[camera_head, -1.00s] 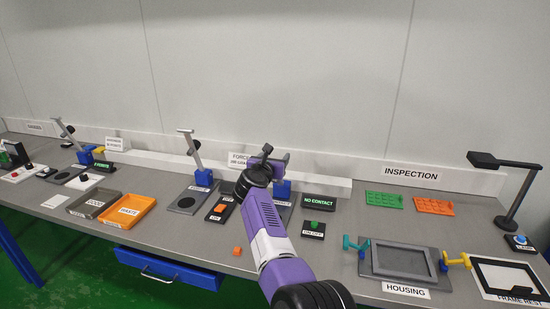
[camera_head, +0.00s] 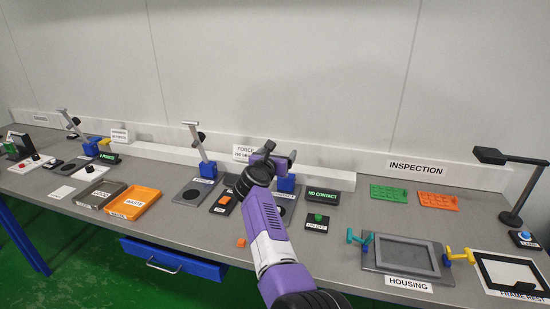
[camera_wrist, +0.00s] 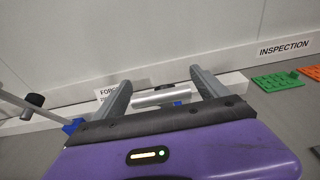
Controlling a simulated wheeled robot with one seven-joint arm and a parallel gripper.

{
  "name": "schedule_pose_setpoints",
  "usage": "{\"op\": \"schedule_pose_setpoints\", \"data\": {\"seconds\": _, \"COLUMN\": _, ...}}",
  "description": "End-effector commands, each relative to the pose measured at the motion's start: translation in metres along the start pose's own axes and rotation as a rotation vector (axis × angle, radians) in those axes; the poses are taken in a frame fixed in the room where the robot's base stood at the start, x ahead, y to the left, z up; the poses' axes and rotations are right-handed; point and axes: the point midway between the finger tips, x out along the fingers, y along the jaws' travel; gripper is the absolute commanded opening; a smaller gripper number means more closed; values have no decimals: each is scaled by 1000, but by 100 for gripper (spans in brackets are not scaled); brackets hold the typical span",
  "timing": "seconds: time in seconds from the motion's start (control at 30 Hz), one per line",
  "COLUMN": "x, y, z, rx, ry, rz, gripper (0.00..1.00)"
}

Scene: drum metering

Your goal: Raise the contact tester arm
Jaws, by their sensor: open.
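The contact tester stands at the back middle of the bench, with a blue block (camera_head: 287,184) and a NO CONTACT display (camera_head: 322,195). In the wrist view its arm shows as a silver bar (camera_wrist: 160,97) running crosswise between my fingers, with a blue part below it. My gripper (camera_head: 272,155) is over the tester and hides most of its arm in the head view. In the wrist view my gripper (camera_wrist: 163,90) is open, with one grey finger on each side of the bar. I cannot tell whether either finger touches it.
A similar stand with a raised silver arm (camera_head: 198,145) is just left. A green ON/OFF button (camera_head: 317,219) is to the right. A HOUSING fixture (camera_head: 408,255), green tray (camera_head: 388,194) and lamp (camera_head: 510,180) stand further right. An orange waste tray (camera_head: 134,203) is at left.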

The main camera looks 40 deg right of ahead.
Motion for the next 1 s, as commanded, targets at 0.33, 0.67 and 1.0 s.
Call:
{"op": "schedule_pose_setpoints", "data": {"seconds": 0.33, "x": -46, "y": 0, "z": -2, "rx": 0, "ry": 2, "rz": -1, "gripper": 84}}
{"op": "schedule_pose_setpoints", "data": {"seconds": 0.67, "x": -56, "y": -2, "z": -2, "rx": -1, "ry": 4, "rz": -3, "gripper": 84}}
{"op": "schedule_pose_setpoints", "data": {"seconds": 1.0, "x": -56, "y": -2, "z": -1, "rx": -7, "ry": -1, "rz": -2, "gripper": 40}}
